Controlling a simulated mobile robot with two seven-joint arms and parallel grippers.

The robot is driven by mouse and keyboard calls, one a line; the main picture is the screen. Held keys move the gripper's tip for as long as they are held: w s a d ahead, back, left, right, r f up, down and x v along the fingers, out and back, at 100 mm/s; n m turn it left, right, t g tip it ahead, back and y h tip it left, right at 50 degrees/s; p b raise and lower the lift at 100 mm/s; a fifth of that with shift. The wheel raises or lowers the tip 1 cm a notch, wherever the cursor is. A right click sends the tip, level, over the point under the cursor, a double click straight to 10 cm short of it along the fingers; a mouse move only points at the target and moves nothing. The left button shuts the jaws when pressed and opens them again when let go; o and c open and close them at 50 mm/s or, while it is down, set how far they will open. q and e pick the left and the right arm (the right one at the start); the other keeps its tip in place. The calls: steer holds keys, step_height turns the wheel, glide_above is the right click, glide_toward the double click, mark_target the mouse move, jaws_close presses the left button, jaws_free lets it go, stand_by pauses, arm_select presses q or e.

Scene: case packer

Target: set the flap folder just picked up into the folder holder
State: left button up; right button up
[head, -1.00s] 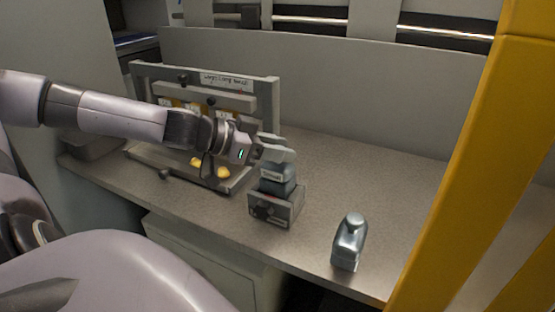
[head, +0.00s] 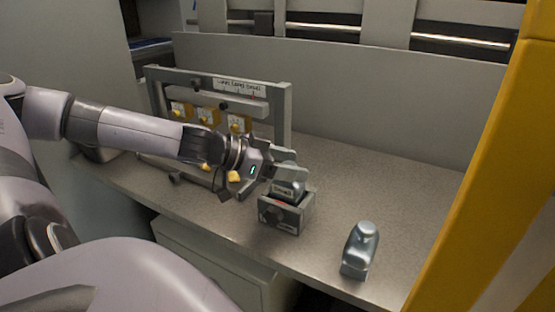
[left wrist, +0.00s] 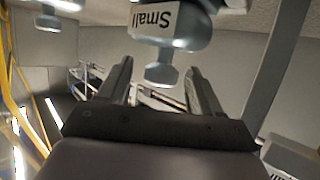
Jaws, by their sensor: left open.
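The flap folder (head: 289,188), a blue-grey block with a pale label, sits in the open top of the folder holder (head: 283,216), a grey box on the table. Its upper part stands above the box rim. My left gripper (head: 287,165) is at the top of the folder, coming in from the left. In the left wrist view the folder (left wrist: 160,20) carries the word "Small", and its knob shows between the spread fingers of my open gripper (left wrist: 158,68). The folder's lower part is hidden inside the holder. My right gripper is not in view.
A second blue-grey folder (head: 359,252) stands near the table's front edge, right of the holder. A grey frame (head: 284,110) with yellow-marked parts stands behind my left arm. A yellow post (head: 475,150) rises at the right. The table (head: 385,190) behind the second folder is clear.

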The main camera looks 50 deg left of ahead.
arm_select(q)
steer(key=shift+b+v, duration=0.45)
steer(key=shift+v, duration=0.65)
steer(key=b+v, duration=0.1)
steer(key=v, duration=0.9)
steer(key=shift+w+a, duration=0.1)
